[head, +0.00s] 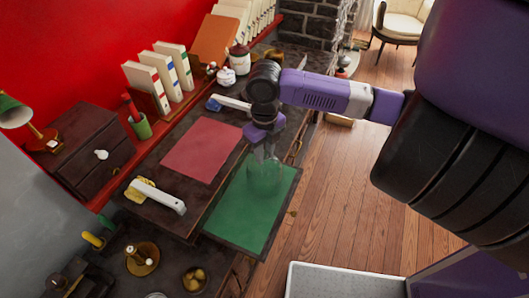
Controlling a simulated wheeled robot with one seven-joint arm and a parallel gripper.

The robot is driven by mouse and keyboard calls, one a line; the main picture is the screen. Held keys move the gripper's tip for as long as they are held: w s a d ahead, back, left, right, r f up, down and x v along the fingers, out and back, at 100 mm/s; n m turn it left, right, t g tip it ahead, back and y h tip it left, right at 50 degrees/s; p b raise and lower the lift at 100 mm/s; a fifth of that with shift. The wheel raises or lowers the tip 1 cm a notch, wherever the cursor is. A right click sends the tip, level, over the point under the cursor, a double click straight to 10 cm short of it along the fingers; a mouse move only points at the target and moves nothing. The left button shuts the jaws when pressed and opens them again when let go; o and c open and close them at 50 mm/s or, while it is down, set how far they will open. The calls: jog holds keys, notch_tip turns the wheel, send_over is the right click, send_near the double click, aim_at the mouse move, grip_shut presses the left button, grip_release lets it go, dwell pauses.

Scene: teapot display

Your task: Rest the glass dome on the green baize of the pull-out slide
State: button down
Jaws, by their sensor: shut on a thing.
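The glass dome (264,178) is a clear, faint shape below my gripper (265,153), in the head view. My gripper points down and is shut on the top of the dome. The dome shows against the green baize (243,214) of the pull-out slide (230,245), over its upper part. I cannot tell whether the dome's lower rim touches the baize or hangs a little above it. The slide sticks out from the desk front, and most of its baize is bare.
A red mat (201,150) lies on the dark desk beside the slide. A small drawer chest (92,150), a green cup (140,126) and books (160,80) stand behind. Brass pieces (142,256) stand at the lower left. A pale tray (340,282) is at the bottom.

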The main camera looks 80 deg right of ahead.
jog(key=shift+f, duration=0.1)
jog(key=c, duration=0.6)
grip_release()
jog(key=shift+r+p, duration=1.95)
jog(key=shift+r, duration=1.05)
